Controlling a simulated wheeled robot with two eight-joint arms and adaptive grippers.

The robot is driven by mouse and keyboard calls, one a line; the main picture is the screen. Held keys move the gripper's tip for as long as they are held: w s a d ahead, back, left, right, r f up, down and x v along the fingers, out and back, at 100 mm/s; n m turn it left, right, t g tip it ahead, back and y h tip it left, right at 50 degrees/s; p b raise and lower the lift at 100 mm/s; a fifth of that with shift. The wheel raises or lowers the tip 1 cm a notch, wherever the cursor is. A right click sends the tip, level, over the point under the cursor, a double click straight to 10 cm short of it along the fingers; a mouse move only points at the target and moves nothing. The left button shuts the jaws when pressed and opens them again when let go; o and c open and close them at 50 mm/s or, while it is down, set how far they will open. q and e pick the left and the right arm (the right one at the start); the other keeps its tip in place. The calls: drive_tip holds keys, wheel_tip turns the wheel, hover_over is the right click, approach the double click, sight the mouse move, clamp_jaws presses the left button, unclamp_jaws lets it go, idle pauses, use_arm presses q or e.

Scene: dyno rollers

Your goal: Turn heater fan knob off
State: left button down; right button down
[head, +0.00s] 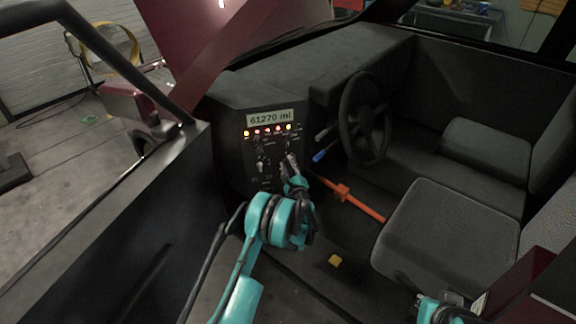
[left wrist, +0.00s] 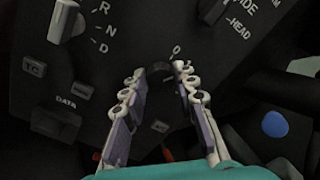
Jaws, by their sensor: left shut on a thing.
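The dashboard panel (head: 262,140) has a lit mileage display and several small knobs. My left gripper (head: 288,162) reaches its lower right part. In the left wrist view, my left gripper (left wrist: 163,75) has one finger on each side of a dark round knob (left wrist: 158,70), which I take for the heater fan knob. It is shut on this knob, whose lower part lies between the fingers. A "0" mark shows just above the right fingertip. The knob's pointer direction is too dark to tell. Part of my right arm (head: 440,311) shows at the bottom edge; its finger state is unclear.
A gear selector (left wrist: 67,20) marked R, N, D and a light knob (left wrist: 212,8) sit close to the fingers. The steering wheel (head: 365,118) and its blue-tipped stalk (head: 321,155) are to the right. An orange lever (head: 350,198) and a yellow block (head: 335,260) are lower.

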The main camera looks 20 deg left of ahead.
use_arm(q)
drive_tip(key=n, duration=0.6)
drive_tip(key=shift+f+n, duration=0.1)
drive_tip(key=shift+n, duration=0.2)
idle(0.4)
drive_tip(key=c, duration=1.2)
unclamp_jaws()
drive_tip(key=v, duration=1.2)
drive_tip(key=shift+f, duration=0.15)
